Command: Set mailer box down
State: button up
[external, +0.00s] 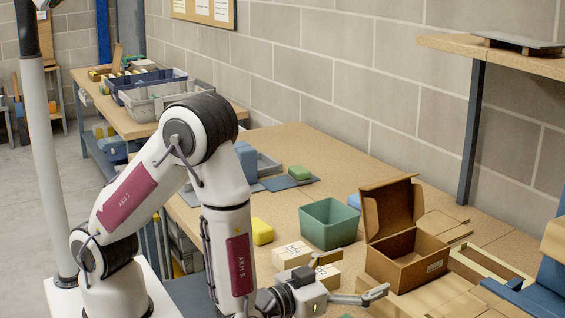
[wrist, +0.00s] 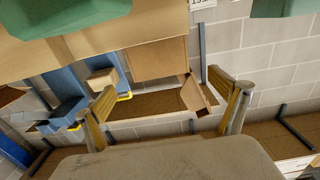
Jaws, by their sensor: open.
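The mailer box (external: 412,270) is brown cardboard and stands upright on the wooden bench, with its lid raised and its inside open. My gripper (external: 362,273) is beside its near left side in the external view. The fingers are spread apart, with one finger in front of the box's lower edge. In the wrist view my gripper (wrist: 163,82) also shows open, with both padded fingers apart. Brown cardboard panels show between and beyond them. Whether a finger touches the box cannot be told.
A green bin (external: 330,223) stands left of the box. Labelled small boxes (external: 292,255) and a yellow block (external: 262,231) lie nearby. Flat cardboard and strips (external: 480,268) crowd the right. A shelf post (external: 470,130) rises behind. Bare bench (external: 265,150) shows farther back.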

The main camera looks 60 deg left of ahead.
aim_at(377, 252)
jog(key=shift+w, duration=0.15)
jog(key=shift+w+a+r+n+g, duration=0.15)
jog(key=shift+w+a+n+g, duration=0.15)
jog(key=shift+w, duration=0.2)
jog(key=shift+w+a+r+n+g, duration=0.1)
jog(key=shift+w+a+r+g, duration=0.1)
jog(key=shift+w+g, duration=0.25)
jog(key=shift+w+a+r+n+g, duration=0.2)
jog(key=shift+w+g, duration=0.15)
jog(key=shift+w, duration=0.15)
jog(key=shift+w+a+r+g+h, duration=0.4)
jog(key=shift+w+r+g+h, duration=0.1)
jog(key=shift+h, duration=0.1)
jog(key=shift+w+a+r+g+h, duration=0.1)
jog(key=shift+a+r+g+h, duration=0.2)
jog(key=shift+a+r+g, duration=0.15)
jog(key=s+a+r+m+g+h, duration=0.1)
jog(key=s+a+r+g+h, duration=0.1)
jog(key=s+a+r+g, duration=0.6)
jog(key=s+a+y, duration=0.4)
jog(key=s+a, duration=1.3)
jog(key=shift+s+a+f, duration=0.2)
jog(key=shift+s+f, duration=0.05)
jog(key=shift+f, duration=0.05)
jog(key=shift+c, duration=0.2)
